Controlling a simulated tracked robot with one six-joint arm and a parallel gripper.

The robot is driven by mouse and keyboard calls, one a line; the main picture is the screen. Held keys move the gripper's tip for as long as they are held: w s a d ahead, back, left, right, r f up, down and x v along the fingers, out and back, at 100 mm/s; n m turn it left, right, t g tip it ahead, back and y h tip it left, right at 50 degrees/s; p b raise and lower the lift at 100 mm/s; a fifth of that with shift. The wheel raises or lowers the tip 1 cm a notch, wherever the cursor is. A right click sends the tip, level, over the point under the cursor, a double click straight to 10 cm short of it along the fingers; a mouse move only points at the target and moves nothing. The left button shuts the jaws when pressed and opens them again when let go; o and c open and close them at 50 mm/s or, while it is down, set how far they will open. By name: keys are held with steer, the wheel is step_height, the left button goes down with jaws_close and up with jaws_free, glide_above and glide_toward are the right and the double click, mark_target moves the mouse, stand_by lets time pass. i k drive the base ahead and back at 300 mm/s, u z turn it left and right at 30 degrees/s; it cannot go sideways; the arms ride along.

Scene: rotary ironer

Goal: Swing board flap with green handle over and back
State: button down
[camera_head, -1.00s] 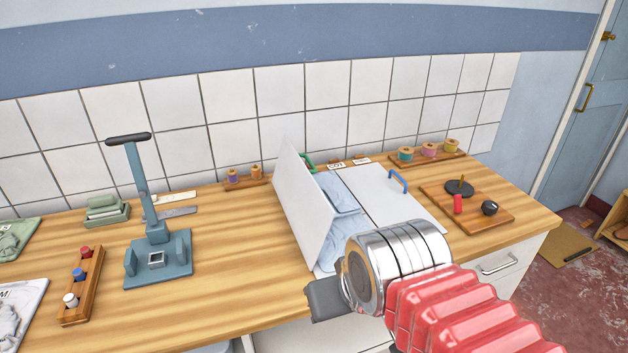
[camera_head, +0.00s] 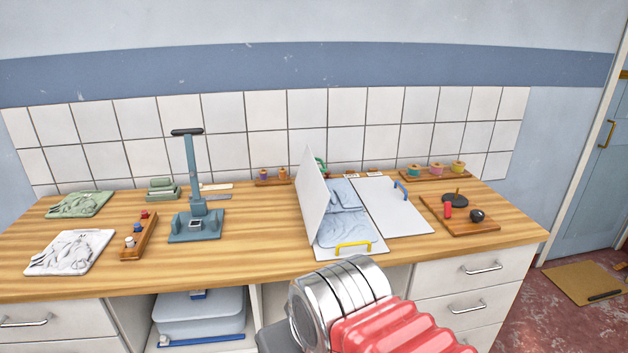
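The folding board lies on the wooden counter with a light blue garment (camera_head: 342,228) on it. Its left flap (camera_head: 312,200) is a white panel standing steeply on edge, leaning a little to the left. A green handle (camera_head: 320,165) shows only in part behind the top of this flap. The right flap (camera_head: 395,208) lies flat with a blue handle (camera_head: 400,188). The front flap has a yellow handle (camera_head: 353,246) and lies flat. My gripper (camera_head: 274,338) shows only as a dark grey part at the bottom edge, in front of the counter and apart from the board; its fingertips are not clear.
A blue-grey press (camera_head: 195,222) with an upright lever stands left of the board. A wooden tray (camera_head: 468,217) with a red piece and dark knobs lies to the right. Spools (camera_head: 436,169) stand at the back. The counter between press and board is clear.

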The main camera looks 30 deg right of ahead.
mark_target(314, 196)
steer(key=u, duration=0.1)
steer(key=k, duration=0.35)
steer(key=z, duration=0.5)
steer(key=i, duration=1.3)
steer(key=z, duration=0.2)
